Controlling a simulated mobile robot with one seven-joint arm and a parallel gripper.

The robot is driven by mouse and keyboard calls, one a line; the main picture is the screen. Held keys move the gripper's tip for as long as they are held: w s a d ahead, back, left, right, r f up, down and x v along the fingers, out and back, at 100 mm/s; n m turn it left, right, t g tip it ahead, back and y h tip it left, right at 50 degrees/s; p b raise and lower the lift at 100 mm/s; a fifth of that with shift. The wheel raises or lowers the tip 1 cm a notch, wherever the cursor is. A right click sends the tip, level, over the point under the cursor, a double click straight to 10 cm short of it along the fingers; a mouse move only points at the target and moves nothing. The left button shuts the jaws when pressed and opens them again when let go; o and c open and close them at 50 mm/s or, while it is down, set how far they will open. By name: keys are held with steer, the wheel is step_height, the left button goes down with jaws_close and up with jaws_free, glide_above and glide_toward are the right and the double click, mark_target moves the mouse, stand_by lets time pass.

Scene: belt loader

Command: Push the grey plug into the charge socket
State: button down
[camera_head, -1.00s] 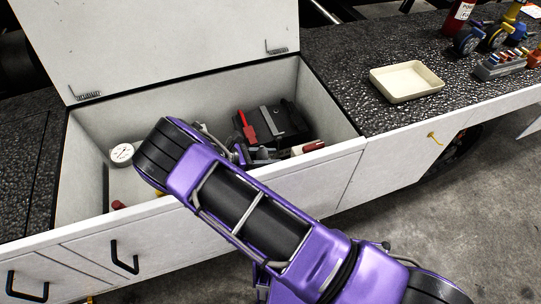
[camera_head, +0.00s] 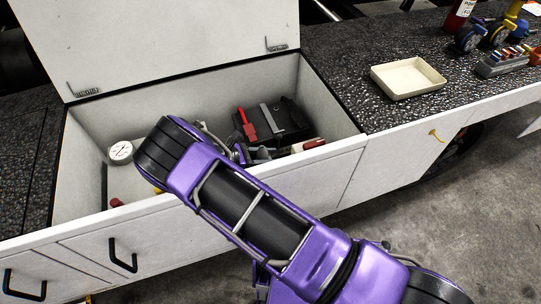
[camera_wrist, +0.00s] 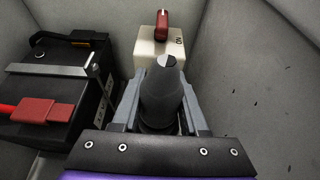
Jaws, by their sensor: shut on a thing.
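My gripper (camera_wrist: 165,78) is shut on the grey plug (camera_wrist: 163,92), a dark rounded cone with a lighter tip that points away from the wrist. In the head view my gripper (camera_head: 262,154) is low inside the open compartment, mostly behind my purple arm. A cream box (camera_wrist: 147,54) with a red handle (camera_wrist: 162,25) stands just beyond the plug tip; it also shows in the head view (camera_head: 297,148). I cannot make out the charge socket; the plug and fingers cover part of the box. I cannot tell whether the plug touches anything.
A black battery (camera_wrist: 85,92) with a red terminal cover (camera_wrist: 45,111) and grey strap is left of the gripper. A pale compartment wall (camera_wrist: 250,75) is close on the right. A round gauge (camera_head: 120,152) is at the compartment's left. A cream tray (camera_head: 408,80) lies on the speckled top.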

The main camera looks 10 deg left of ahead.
steer(key=shift+f+b, duration=0.7)
steer(key=shift+f, duration=0.15)
steer(key=shift+c, duration=1.8)
jaws_free()
steer(key=v, duration=1.7)
steer(key=shift+a, duration=0.2)
